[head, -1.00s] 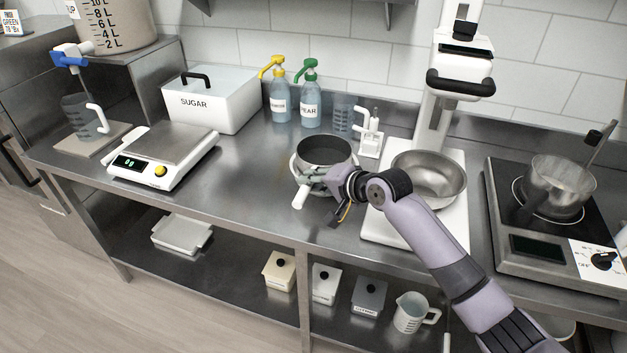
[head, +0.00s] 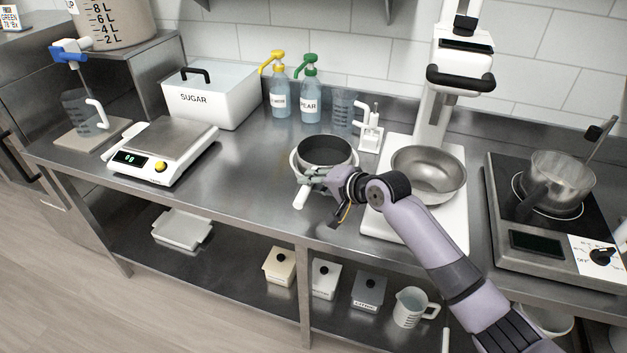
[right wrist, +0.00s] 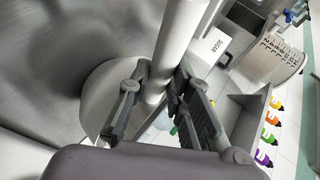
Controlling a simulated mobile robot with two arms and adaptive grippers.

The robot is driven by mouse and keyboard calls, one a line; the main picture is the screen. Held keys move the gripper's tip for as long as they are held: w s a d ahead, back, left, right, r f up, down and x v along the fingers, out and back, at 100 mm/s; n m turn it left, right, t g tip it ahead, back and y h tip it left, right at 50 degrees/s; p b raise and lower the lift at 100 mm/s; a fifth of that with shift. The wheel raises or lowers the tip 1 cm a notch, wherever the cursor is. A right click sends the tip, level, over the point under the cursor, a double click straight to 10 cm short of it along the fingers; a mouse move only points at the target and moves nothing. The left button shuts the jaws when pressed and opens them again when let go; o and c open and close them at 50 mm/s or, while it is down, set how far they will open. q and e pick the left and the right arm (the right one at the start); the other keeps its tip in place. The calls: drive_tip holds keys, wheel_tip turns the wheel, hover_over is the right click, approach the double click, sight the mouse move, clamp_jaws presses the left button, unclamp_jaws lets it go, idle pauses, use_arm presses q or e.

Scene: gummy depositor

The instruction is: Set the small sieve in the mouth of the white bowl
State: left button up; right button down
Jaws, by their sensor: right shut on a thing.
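The small sieve (head: 326,149), a dark round pan shape with a grey rim, sits at the mouth of the white bowl (head: 294,162) on the steel counter. The bowl's white rim shows around its left side. I cannot tell whether the sieve rests fully on it. A pale handle (head: 300,198) sticks out toward the front left. My right gripper (head: 312,177) is shut on the sieve's handle at the front of the bowl. The right wrist view shows the light rod (right wrist: 175,50) between the fingers (right wrist: 155,95). My left gripper is not in view.
Pump bottles (head: 311,100) and a clear jug (head: 342,110) stand behind. A scale (head: 165,150) is left, with free counter between.

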drive_tip(key=shift+r, duration=0.1)
drive_tip(key=c, duration=1.4)
unclamp_jaws()
drive_tip(key=v, duration=1.2)
